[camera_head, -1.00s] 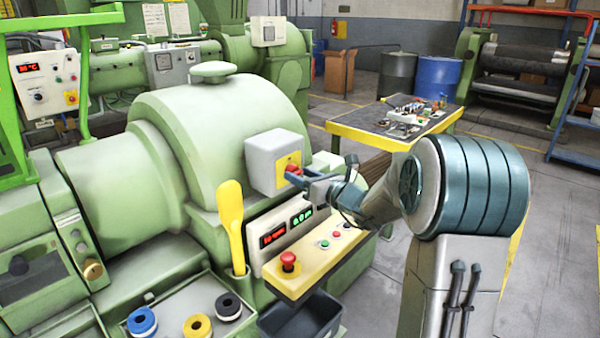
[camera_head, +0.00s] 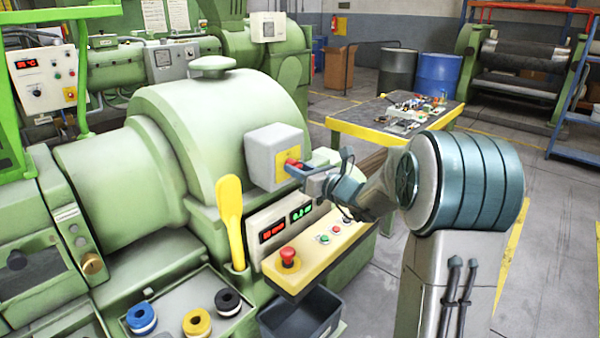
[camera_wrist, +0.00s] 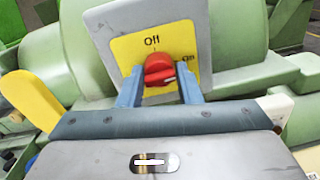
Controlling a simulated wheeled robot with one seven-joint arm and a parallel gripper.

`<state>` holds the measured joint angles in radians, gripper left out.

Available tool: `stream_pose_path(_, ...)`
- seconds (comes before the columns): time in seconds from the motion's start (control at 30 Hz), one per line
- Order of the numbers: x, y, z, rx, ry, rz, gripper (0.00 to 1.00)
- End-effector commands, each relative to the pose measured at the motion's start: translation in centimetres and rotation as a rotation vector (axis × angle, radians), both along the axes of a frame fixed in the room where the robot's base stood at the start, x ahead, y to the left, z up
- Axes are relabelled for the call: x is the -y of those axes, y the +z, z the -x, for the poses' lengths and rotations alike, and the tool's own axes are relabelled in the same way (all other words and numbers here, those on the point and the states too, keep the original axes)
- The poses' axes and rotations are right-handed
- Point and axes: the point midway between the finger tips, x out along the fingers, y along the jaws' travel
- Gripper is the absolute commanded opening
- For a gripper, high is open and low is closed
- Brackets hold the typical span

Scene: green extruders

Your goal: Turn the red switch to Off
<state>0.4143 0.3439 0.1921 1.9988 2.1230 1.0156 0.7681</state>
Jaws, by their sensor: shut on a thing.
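The red switch (camera_wrist: 158,70) sits on a yellow plate (camera_wrist: 127,47) on the front of a grey box. The plate reads "Off" above the knob and "On" to its right. The knob's grip lies roughly level in the wrist view, with a pale mark at its right end, on the "On" side. My gripper (camera_wrist: 160,88) has one blue-grey finger on each side of the knob and is shut on it. In the head view, the red switch (camera_head: 292,164) shows at the grey box (camera_head: 268,160), with my gripper (camera_head: 297,170) at it, partly covering it.
Below the box is a yellow control panel (camera_head: 310,262) with a red stop button (camera_head: 288,256) and small buttons. A dark bin (camera_head: 300,318) is below. A workbench with clutter (camera_head: 395,140) stands behind my arm.

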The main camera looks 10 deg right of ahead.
Motion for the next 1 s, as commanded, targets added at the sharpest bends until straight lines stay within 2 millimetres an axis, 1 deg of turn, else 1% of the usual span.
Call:
stream_pose_path(0.03, -0.07, -0.45, 0.02, 0.013, 0.001, 0.016, 0.09)
stream_pose_path(0.3, -0.11, -0.91, 0.02, 0.124, 0.002, 0.165, 0.09)
stream_pose_path(1.0, -0.11, -1.10, 0.00, 0.495, 0.003, 0.678, 0.09)
